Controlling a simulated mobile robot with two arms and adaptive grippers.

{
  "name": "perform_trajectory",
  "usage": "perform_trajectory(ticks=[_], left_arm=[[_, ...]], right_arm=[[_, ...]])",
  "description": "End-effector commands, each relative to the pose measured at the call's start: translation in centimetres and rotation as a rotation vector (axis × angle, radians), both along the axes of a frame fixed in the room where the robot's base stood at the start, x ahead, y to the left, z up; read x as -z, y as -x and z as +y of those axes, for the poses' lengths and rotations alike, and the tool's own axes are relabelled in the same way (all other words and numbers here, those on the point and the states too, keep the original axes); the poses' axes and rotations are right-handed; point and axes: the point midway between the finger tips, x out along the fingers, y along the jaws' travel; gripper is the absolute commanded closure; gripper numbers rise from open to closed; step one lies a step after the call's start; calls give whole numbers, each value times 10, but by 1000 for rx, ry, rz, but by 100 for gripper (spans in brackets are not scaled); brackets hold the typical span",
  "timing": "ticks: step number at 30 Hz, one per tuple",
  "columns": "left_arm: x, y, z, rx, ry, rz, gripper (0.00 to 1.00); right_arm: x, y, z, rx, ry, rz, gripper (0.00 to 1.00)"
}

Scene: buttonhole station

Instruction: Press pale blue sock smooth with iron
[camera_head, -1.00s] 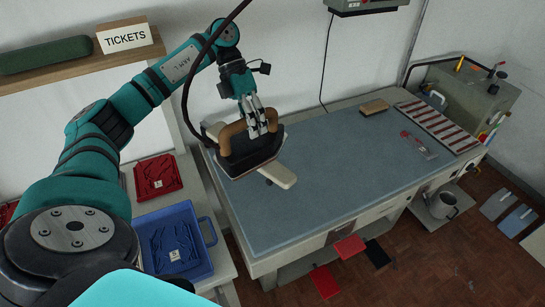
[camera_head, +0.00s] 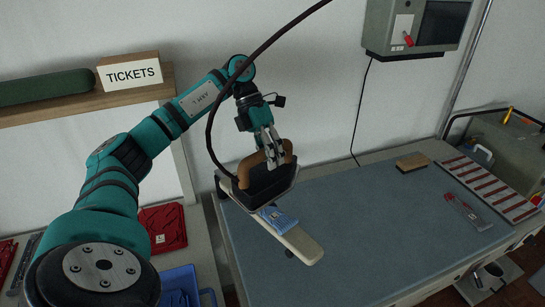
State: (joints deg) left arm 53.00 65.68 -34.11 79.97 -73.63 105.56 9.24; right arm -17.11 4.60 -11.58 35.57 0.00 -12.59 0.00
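My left gripper (camera_head: 273,152) is shut on the brown handle of the iron (camera_head: 268,189). The iron is dark, with a cord running up from it, and it hangs tilted over the far part of a narrow cream pressing board (camera_head: 303,244). The pale blue sock (camera_head: 279,220) lies on that board, just in front of the iron. Part of the sock may be hidden behind the iron. The iron looks raised, but I cannot tell how wide the gap is. My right gripper is not in view.
The blue-grey table (camera_head: 370,225) is mostly clear. A wooden brush or block (camera_head: 412,162), a red-handled tool (camera_head: 464,211) and a red-striped mat (camera_head: 485,187) lie at the right. Red (camera_head: 164,227) and blue (camera_head: 178,285) trays stand at the left.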

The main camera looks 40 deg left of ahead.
Motion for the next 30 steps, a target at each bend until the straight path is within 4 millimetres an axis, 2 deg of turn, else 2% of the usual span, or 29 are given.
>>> perform_trajectory(ticks=[1,6,20,30], left_arm=[[10,-1,0,0,4,-9,100],[28,-1,0,0,4,-9,100],[44,-1,0,0,4,-9,100],[73,-1,0,0,4,-9,100]], right_arm=[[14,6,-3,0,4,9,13],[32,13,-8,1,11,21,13],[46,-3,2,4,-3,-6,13],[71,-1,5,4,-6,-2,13]])
